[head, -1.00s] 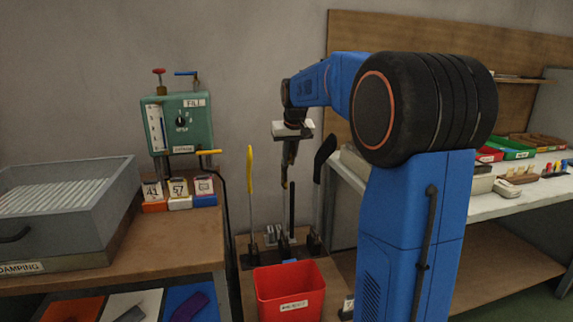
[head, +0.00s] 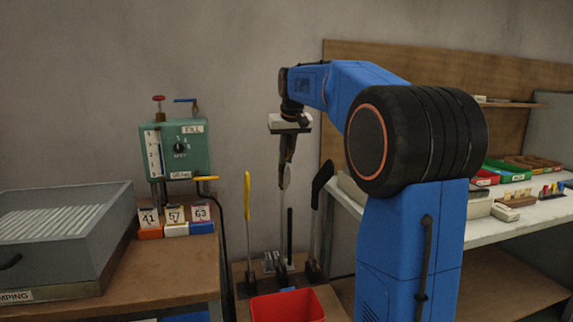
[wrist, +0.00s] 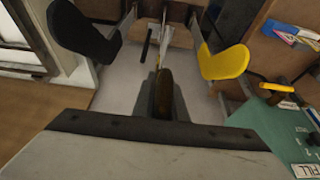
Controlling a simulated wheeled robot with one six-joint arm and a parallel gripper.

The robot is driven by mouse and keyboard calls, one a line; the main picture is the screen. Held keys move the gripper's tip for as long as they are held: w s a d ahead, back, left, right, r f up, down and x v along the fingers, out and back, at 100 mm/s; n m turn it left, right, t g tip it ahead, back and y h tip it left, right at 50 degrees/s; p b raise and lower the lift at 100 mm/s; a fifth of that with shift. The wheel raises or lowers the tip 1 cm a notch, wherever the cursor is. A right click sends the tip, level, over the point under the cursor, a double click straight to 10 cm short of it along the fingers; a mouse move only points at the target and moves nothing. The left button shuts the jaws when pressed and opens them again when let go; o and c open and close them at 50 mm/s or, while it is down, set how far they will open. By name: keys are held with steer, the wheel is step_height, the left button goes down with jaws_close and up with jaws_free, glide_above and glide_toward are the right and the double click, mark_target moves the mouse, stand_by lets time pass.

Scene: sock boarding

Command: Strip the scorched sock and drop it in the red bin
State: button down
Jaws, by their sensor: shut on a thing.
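My gripper (head: 288,160) is high over the low stand, pointing down. It is shut on a dark brown sock (wrist: 163,95), seen between the fingers in the wrist view. In the head view the sock is small and partly merges with the fingers. A pale flat form (head: 286,178) on a thin upright rod shows just under the fingers; I cannot tell if the sock still touches it. The red bin (head: 285,306) stands below in front of the stand, cut off by the lower picture edge.
A yellow form (head: 247,195) stands left of the gripper and a black one (head: 321,178) right of it. A white bench (head: 520,222) with trays is at right.

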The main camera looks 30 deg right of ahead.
steer(key=shift+r, duration=5.05)
